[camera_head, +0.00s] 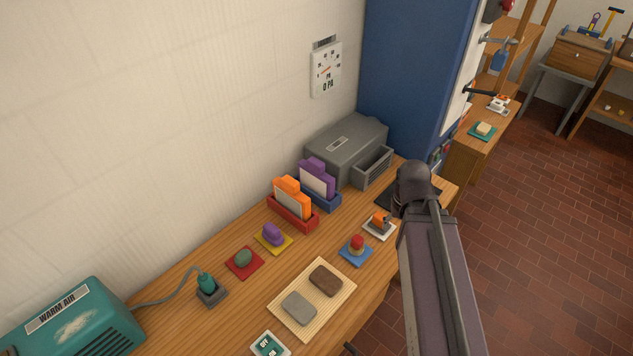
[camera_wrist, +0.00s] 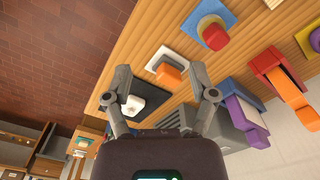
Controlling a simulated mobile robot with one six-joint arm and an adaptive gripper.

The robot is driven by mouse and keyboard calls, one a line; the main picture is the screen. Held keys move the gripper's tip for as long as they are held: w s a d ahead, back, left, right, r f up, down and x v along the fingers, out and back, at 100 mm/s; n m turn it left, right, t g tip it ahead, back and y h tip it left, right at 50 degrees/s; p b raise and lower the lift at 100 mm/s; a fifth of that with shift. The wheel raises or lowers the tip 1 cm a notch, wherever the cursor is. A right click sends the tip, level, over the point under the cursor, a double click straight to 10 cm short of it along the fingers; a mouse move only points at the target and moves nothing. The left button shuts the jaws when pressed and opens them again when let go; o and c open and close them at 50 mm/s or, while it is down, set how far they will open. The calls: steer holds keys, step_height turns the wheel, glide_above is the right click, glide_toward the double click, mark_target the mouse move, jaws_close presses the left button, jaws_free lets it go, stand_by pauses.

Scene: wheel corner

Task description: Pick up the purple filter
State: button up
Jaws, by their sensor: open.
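The purple filter (camera_head: 318,177) stands upright in a blue holder (camera_head: 322,198), with a white panel on its front, near the grey box. In the wrist view the purple filter (camera_wrist: 246,124) shows at the right, in its blue holder (camera_wrist: 243,92), outside and to the right of my fingers. My gripper (camera_wrist: 161,77) is open and empty, its two fingers wide apart above the table. An orange block on a white pad (camera_wrist: 170,74) appears between the fingertips. In the head view my arm hides the gripper.
An orange filter (camera_head: 292,196) stands in a red holder (camera_head: 293,219) beside the purple one. A grey box (camera_head: 345,148) with an open tray is behind. A blue cabinet (camera_head: 410,75) rises behind.

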steer(key=w+a+f+n+t+y+b, duration=0.25)
steer(key=w+a+n+y+b, duration=0.3)
steer(key=w+a, duration=0.35)
steer(key=n+t+y+b, duration=0.4)
steer(key=n+t+y, duration=0.1)
steer(key=t, duration=0.1)
glide_toward(317, 163)
steer(key=shift+s+d+r, duration=0.2)
steer(key=shift+d, duration=0.2)
steer(key=b+x, duration=0.3)
steer(key=x, duration=0.4)
steer(key=shift+f, duration=0.1)
steer(key=shift+w+a+f, duration=0.2)
steer(key=shift+w+a, duration=0.2)
steer(key=shift+a, duration=0.2)
steer(key=shift+a, duration=0.1)
